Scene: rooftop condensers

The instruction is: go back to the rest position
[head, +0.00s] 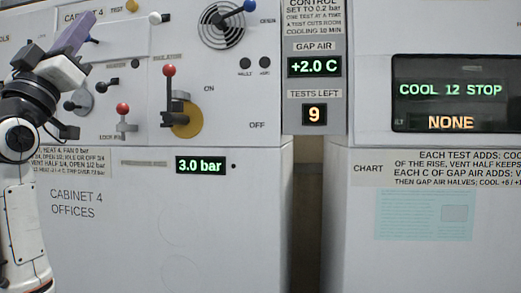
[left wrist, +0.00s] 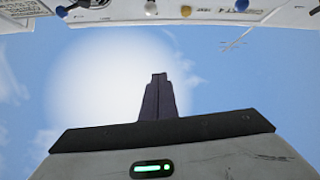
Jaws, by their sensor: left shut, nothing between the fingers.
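My left gripper (head: 76,36) is raised at the upper left of the head view, in front of the face of cabinet 4 (head: 75,260). Its dark fingers are together with nothing between them. In the left wrist view the shut fingers (left wrist: 158,98) point up against blue sky and a bright glare. No cabinet part is seen touching the fingers. My right gripper does not show in either view.
Cabinet 4 carries a red-knobbed isolator lever (head: 169,100), a smaller red-knobbed lever (head: 123,112), a round vent (head: 222,22) and a 3.0 bar display (head: 201,166). A narrow gap (head: 306,200) separates it from the right cabinet (head: 345,250), whose screen (head: 450,92) reads COOL 12 STOP, NONE.

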